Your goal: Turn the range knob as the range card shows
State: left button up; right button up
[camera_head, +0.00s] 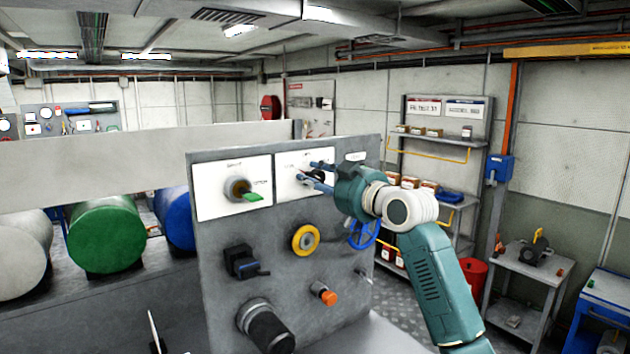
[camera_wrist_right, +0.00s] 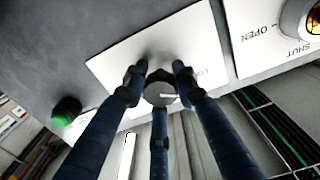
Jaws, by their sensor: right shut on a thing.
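The range knob (camera_head: 318,176) is a small dark round knob on the right white plate (camera_head: 290,185) of the grey panel. In the right wrist view the knob (camera_wrist_right: 160,90) sits between three dark blue fingers, with a short white mark on its face. My right gripper (camera_head: 318,174) reaches the knob from the right and is shut on it. The fingers hide part of the plate's lettering; only "LO" shows beside the right finger in the wrist view. I cannot make out a readable range card. My left gripper is out of view.
The panel (camera_head: 215,290) also carries a knob with a green tip (camera_head: 252,196), a yellow ring (camera_head: 305,240), a black switch (camera_head: 243,262), an orange button (camera_head: 329,298) and a large black knob (camera_head: 268,328).

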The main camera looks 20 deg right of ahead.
jog(key=shift+a+f, duration=0.1)
jog(key=shift+f, duration=0.35)
jog(key=o, duration=1.2)
jog(key=shift+c, duration=0.2)
jog(key=shift+r, duration=0.2)
jog(key=shift+s, duration=0.1)
jog(key=v, duration=1.2)
